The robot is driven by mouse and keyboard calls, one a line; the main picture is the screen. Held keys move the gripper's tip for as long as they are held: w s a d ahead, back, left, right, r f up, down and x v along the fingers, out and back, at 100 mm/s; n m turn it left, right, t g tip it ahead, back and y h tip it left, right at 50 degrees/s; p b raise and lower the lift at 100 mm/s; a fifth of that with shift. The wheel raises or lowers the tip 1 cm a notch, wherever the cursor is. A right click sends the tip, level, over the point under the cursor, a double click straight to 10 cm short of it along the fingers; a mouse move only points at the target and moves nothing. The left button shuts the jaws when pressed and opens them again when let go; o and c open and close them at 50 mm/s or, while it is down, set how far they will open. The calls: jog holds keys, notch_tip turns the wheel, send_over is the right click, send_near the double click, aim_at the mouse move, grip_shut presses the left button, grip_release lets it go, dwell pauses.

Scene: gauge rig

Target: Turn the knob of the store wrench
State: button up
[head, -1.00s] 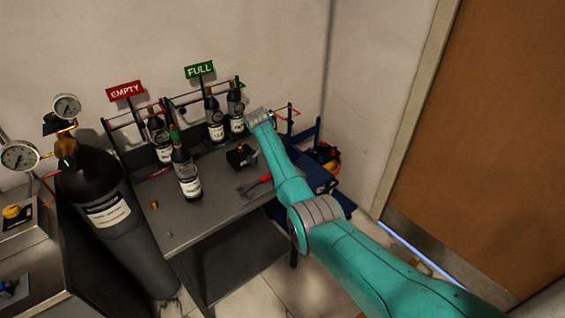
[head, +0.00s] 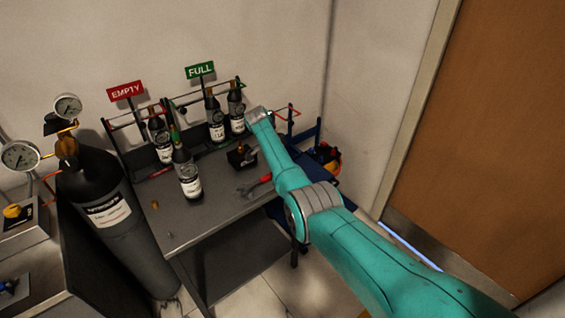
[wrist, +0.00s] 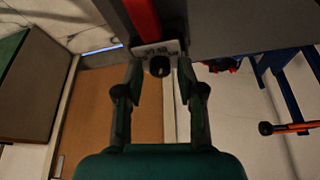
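A wrench with a grey jaw and red handle (head: 263,180) lies on the grey table (head: 215,212) near its right side in the head view. My arm hides what is right of it. In the wrist view a red bar (wrist: 145,18), which looks like the wrench handle, runs down to a white label (wrist: 156,48) with dark print. A round black knob (wrist: 159,66) sits just below the label. My gripper (wrist: 159,75) is open, one finger on each side of the knob, with a visible gap on both sides. The head view hides my gripper behind the arm.
Several dark bottles (head: 187,172) stand on the table under the EMPTY sign (head: 125,91) and FULL sign (head: 200,69). A black box (head: 242,157) sits behind the wrench. A dark gas cylinder (head: 105,205) stands left. Blue framing and an orange bin (head: 331,162) are behind the arm.

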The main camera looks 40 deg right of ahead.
jog(key=shift+r, duration=0.1)
jog(key=v, duration=1.1)
jog(key=shift+r, duration=0.4)
jog(key=shift+a, duration=0.1)
